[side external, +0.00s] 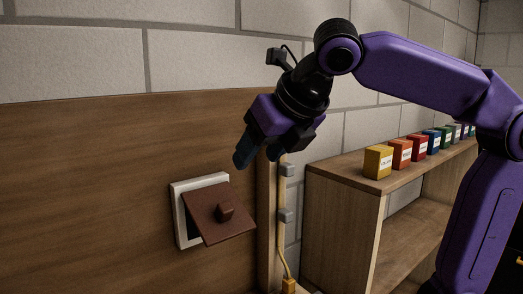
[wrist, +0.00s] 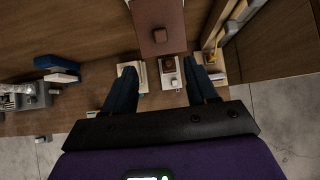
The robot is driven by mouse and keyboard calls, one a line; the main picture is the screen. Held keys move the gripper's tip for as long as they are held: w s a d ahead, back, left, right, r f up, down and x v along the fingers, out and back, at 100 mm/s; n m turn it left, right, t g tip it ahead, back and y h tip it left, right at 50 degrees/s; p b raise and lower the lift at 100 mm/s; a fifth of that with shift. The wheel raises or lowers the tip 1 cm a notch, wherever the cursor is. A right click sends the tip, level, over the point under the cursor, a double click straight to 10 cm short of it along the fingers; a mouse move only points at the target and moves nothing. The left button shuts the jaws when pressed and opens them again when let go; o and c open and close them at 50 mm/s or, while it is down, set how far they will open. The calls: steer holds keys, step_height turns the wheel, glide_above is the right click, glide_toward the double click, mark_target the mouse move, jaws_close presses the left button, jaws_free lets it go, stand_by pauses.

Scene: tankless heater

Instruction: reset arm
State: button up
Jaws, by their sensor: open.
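My gripper (side external: 258,156) is open and empty. It hangs above and a little right of a brown hinged cover with a small square knob (side external: 222,212), apart from it. The cover stands partly swung out from a white wall frame (side external: 183,236) on the wooden panel, with a dark opening behind it. In the wrist view, my gripper's two dark fingers (wrist: 158,82) are spread wide. The brown cover (wrist: 158,15) shows at the top centre there, beyond the fingertips.
A wooden shelf (side external: 340,178) at the right carries a row of coloured boxes, the nearest a yellow box (side external: 378,162). In the wrist view, blue books (wrist: 58,70) lie at the left. Free air surrounds my gripper.

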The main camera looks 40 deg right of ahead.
steer(key=shift+f, duration=0.1)
stand_by(0.3)
steer(key=s+d+f+m+g, duration=0.2)
steer(key=s+d+f+m, duration=0.4)
steer(key=f, duration=0.3)
steer(key=s+d+f+m+g, duration=0.3)
steer(key=s+d+f+m, duration=0.2)
steer(key=s+f+m, duration=0.3)
steer(key=s+d+f+m+g, duration=0.3)
steer(key=s+d+f+m, duration=0.3)
steer(key=f, duration=0.5)
steer(key=s+m, duration=0.2)
steer(key=m, duration=0.1)
steer(key=shift+d+f, duration=0.3)
